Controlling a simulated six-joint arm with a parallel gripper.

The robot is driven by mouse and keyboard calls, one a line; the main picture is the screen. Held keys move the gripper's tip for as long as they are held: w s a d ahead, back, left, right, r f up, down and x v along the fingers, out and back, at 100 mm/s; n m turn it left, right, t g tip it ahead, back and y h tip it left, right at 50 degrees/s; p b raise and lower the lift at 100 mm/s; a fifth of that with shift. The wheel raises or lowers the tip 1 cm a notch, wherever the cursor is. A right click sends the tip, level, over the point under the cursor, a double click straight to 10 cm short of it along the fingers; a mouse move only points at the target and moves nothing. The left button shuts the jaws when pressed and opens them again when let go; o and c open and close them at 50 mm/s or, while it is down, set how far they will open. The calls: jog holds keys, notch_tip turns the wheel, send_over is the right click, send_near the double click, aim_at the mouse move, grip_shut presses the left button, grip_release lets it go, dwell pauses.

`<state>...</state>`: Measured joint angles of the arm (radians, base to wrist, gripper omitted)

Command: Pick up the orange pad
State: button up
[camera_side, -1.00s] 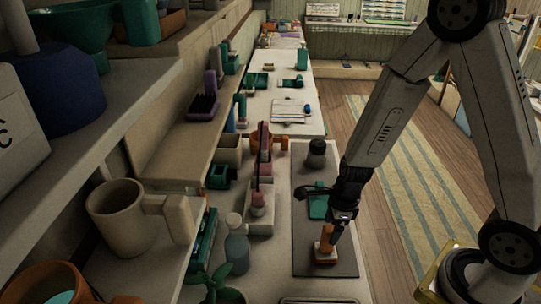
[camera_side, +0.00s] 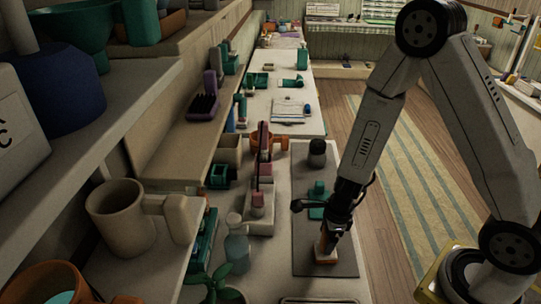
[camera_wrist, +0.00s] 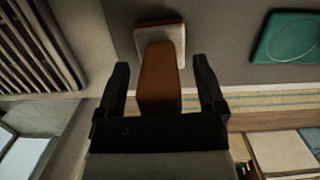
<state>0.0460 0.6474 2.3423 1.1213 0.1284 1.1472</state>
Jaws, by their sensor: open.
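The orange pad (camera_side: 322,246) stands on the dark grey mat (camera_side: 304,232) near its front end. It has an upright orange grip on a pale base with an orange edge. In the wrist view the orange pad (camera_wrist: 160,80) has its grip between my two dark fingers, with a gap on each side. My gripper (camera_side: 331,233) is open and pointing down at the grip; it also shows in the wrist view (camera_wrist: 160,68). The side view partly hides the pad behind the jaws.
A green item (camera_side: 317,197) lies on the mat behind my gripper and also shows in the wrist view (camera_wrist: 286,38). A dark jar (camera_side: 317,153) stands at the mat's far end. A clear bottle (camera_side: 237,246) stands left of the mat.

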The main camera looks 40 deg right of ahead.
dwell(0.5)
grip_shut()
